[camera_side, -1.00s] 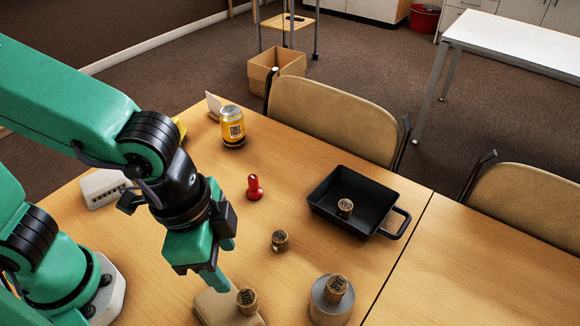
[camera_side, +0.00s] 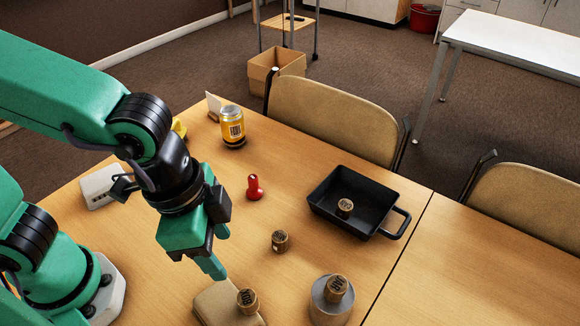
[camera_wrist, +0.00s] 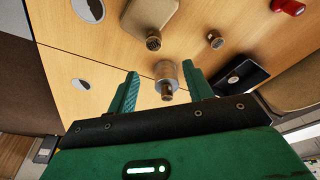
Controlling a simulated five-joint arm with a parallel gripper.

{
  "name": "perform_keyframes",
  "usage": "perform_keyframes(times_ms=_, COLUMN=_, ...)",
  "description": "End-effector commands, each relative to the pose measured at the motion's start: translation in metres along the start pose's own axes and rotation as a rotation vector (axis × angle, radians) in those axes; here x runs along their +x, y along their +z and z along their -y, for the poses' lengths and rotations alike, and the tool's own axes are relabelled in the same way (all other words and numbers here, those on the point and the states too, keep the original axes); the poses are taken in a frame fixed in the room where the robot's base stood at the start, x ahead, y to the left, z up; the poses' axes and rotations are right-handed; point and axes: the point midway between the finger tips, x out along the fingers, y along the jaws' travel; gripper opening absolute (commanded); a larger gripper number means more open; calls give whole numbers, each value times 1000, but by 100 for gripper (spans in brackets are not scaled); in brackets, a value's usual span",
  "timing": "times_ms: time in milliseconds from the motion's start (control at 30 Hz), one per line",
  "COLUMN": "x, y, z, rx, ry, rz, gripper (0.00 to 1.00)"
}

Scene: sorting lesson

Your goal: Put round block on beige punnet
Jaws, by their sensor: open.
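Several round wooden blocks with dark lettering are in view. One block (camera_side: 280,241) stands alone on the table; it also shows in the wrist view (camera_wrist: 215,40). Another block (camera_side: 247,301) is at the beige punnet (camera_side: 212,304), low in the side view; in the wrist view, the beige shape (camera_wrist: 150,14) is at the top with that block (camera_wrist: 153,42) at its edge. A third block (camera_side: 336,286) is on a grey cylinder (camera_side: 325,312). Another block (camera_side: 345,206) lies in a black pan (camera_side: 375,221). My gripper (camera_side: 217,250) is open and empty, above the table near the punnet.
A red peg-like object (camera_side: 254,188) stands behind the lone block. A yellow can (camera_side: 232,127), a yellow item (camera_side: 180,128) and a white box (camera_side: 102,187) are farther back and left. The pan's handle (camera_side: 399,224) points right. Bare wood lies between these things.

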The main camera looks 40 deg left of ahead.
Motion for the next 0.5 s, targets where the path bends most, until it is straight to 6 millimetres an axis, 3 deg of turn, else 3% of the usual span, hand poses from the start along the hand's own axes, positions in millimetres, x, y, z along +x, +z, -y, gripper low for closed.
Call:
perform_keyframes(times_ms=267, x=-20, y=12, z=52, rx=-160, ry=-39, rz=-55, gripper=51)
perform_keyframes(times_ms=500, x=-43, y=39, z=108, rx=-352, ry=-100, rz=-120, gripper=51)
